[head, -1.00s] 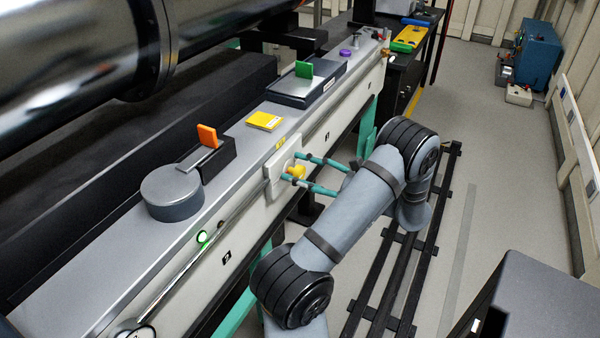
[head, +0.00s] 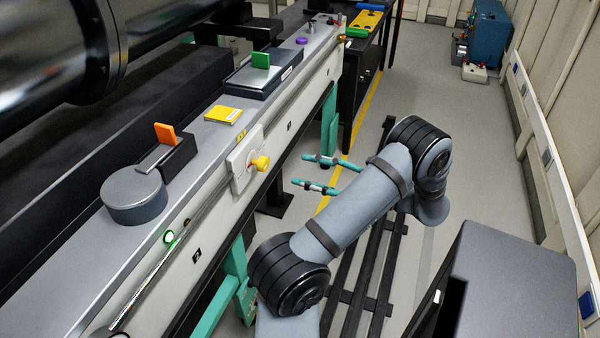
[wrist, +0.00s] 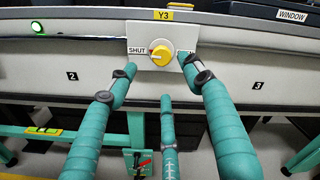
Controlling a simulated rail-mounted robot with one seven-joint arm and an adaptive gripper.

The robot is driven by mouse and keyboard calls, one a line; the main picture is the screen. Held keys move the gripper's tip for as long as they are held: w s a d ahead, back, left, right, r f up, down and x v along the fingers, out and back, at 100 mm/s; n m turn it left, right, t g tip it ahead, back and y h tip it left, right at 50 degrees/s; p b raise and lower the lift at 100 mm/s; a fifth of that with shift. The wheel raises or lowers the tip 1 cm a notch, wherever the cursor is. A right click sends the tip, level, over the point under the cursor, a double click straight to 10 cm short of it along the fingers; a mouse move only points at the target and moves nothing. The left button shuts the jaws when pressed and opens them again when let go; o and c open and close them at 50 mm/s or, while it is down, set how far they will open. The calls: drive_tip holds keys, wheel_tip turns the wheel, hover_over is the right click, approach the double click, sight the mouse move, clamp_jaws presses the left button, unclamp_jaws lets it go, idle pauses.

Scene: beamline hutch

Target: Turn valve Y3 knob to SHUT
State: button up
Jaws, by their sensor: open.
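The Y3 valve knob (head: 260,163) is yellow, on a white plate (head: 240,171) on the side of the long bench. In the wrist view the knob (wrist: 161,53) sits under a yellow Y3 label (wrist: 163,15). The word SHUT is on the plate left of the knob, and a small mark on the knob's left side faces it. The right-hand word is mostly hidden by a finger. My gripper (head: 300,170), with teal fingers, is open and empty, apart from the knob and facing it. It also shows in the wrist view (wrist: 157,68).
A green lamp (head: 169,237) and a shiny rail are on the bench side, left of the plate. An orange tab (head: 165,133), a grey drum (head: 134,195) and a yellow card (head: 223,114) are on the bench top. A dark cabinet (head: 500,280) stands at right.

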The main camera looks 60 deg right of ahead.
drive_tip(key=shift+r, duration=0.1)
wheel_tip(320, 180, up, 5)
drive_tip(key=s+p, duration=0.3)
drive_tip(key=p, duration=0.4)
drive_tip(key=m+p, duration=0.2)
drive_tip(key=m, duration=1.1)
approach(267, 162)
drive_tip(key=w, duration=0.3)
drive_tip(key=w+a+p, duration=0.1)
drive_tip(key=w, duration=0.6)
drive_tip(key=shift+w+a, duration=0.15)
drive_tip(key=shift+a, duration=0.25)
drive_tip(key=c, duration=0.3)
drive_tip(key=shift+d, duration=0.1)
drive_tip(key=c, duration=0.7)
drive_tip(key=shift+c, duration=0.5)
